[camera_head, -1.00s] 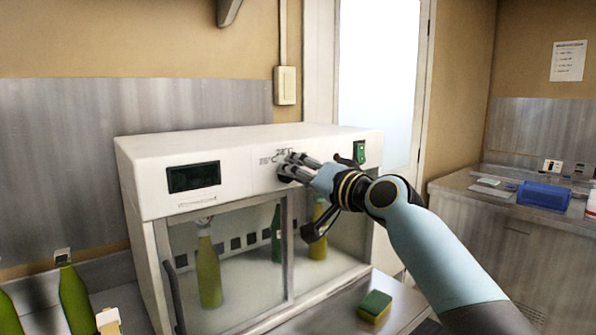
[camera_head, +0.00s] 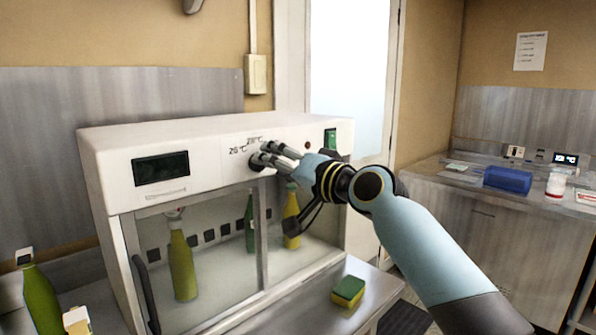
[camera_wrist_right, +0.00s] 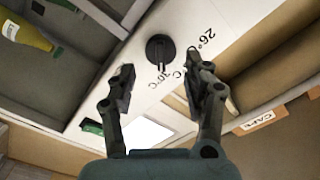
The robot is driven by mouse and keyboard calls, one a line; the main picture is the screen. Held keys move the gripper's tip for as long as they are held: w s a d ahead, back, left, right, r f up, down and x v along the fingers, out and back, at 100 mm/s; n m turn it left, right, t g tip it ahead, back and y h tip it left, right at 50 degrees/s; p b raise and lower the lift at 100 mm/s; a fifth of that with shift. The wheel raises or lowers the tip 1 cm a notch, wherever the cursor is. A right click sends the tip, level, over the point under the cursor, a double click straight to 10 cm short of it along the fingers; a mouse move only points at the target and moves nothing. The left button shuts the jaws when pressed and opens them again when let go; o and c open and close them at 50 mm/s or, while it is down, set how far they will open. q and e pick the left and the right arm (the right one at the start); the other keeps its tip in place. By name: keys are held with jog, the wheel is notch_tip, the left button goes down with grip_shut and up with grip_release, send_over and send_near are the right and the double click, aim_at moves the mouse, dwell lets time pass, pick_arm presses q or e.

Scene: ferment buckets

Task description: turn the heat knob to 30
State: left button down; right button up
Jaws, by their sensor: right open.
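The black heat knob (camera_wrist_right: 160,49) sits on the white front panel of the incubator cabinet (camera_head: 112,167). In the right wrist view printed marks stand beside it, one reading 26° and another near it that is partly covered. In the head view my right gripper (camera_head: 262,154) is in front of the panel at the knob and largely hides it. In the right wrist view my right gripper (camera_wrist_right: 160,92) is open, with its two fingers apart and the knob beyond the gap between the tips. I see no contact with the knob. My left gripper is not in view.
The cabinet has a dark display (camera_head: 160,168), a green switch (camera_head: 330,141) and glass doors with bottles behind them. A yellow-green sponge (camera_head: 348,291) lies on the bench in front. A green bottle (camera_head: 40,300) stands at lower left. A blue box (camera_head: 507,180) is on the right counter.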

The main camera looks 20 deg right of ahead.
jog(key=v, duration=0.9)
jog(key=shift+s, duration=0.25)
jog(key=shift+d+r, duration=0.1)
